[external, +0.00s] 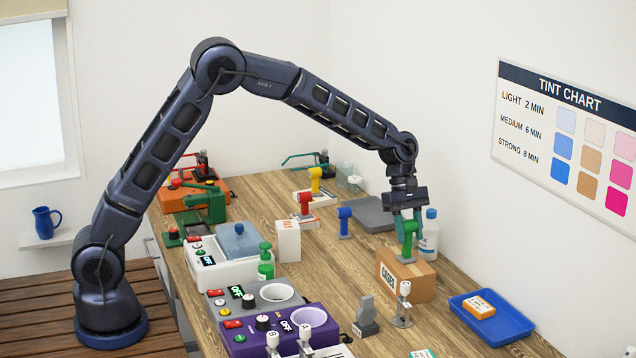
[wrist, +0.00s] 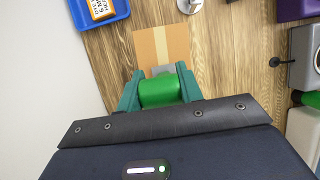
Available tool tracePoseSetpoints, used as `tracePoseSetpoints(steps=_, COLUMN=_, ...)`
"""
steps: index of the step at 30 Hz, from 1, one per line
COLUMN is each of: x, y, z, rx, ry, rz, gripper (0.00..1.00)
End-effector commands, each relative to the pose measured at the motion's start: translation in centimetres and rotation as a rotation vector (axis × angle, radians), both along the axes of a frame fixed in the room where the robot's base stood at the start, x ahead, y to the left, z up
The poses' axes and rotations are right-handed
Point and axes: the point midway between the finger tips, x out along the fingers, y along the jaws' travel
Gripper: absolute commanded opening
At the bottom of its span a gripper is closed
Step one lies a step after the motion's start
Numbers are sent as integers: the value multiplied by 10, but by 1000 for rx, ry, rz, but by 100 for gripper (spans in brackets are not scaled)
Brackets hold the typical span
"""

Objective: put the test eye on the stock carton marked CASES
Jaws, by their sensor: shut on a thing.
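My gripper (external: 408,232) is shut on the green test eye (external: 408,245), a green cylinder head on a stem with a small grey foot. The wrist view shows the green head (wrist: 160,91) between both teal fingers, with part of the grey foot beyond. The test eye is upright over the stock carton (external: 412,284), a brown box marked CASES on its left face. The foot appears at the carton's top; I cannot tell whether it touches. The carton's taped top also shows in the wrist view (wrist: 146,50), partly hidden by my gripper and the test eye.
Similar yellow (external: 315,180), red (external: 305,204) and blue (external: 345,222) pieces stand farther back. A clear bottle (external: 429,240) stands behind the carton. A silver stand (external: 403,312) and grey piece (external: 365,318) are in front. A blue tray (external: 515,325) holds an orange box.

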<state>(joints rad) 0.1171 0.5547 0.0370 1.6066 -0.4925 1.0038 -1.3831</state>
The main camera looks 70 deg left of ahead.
Motion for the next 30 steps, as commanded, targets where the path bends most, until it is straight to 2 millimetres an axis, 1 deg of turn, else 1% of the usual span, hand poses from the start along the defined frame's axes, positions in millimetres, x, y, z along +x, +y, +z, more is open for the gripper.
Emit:
tracePoseSetpoints(steps=10, x=0, y=0, z=-3, rx=0, ry=0, rz=0, gripper=10)
tracePoseSetpoints(steps=11, x=0, y=0, z=-3, rx=0, ry=0, rz=0, gripper=38)
tracePoseSetpoints(steps=12, x=0, y=0, z=-3, rx=0, ry=0, rz=0, gripper=46)
tracePoseSetpoints(steps=14, x=0, y=0, z=-3, rx=0, ry=0, rz=0, gripper=58)
tracePoseSetpoints(steps=24, x=0, y=0, z=0, rx=0, ry=0, rz=0, gripper=58)
tracePoseSetpoints(steps=26, x=0, y=1, z=4, rx=0, ry=-1, rz=0, gripper=58)
tracePoseSetpoints(steps=30, x=0, y=8, z=20, rx=0, ry=-2, rz=1, gripper=58)
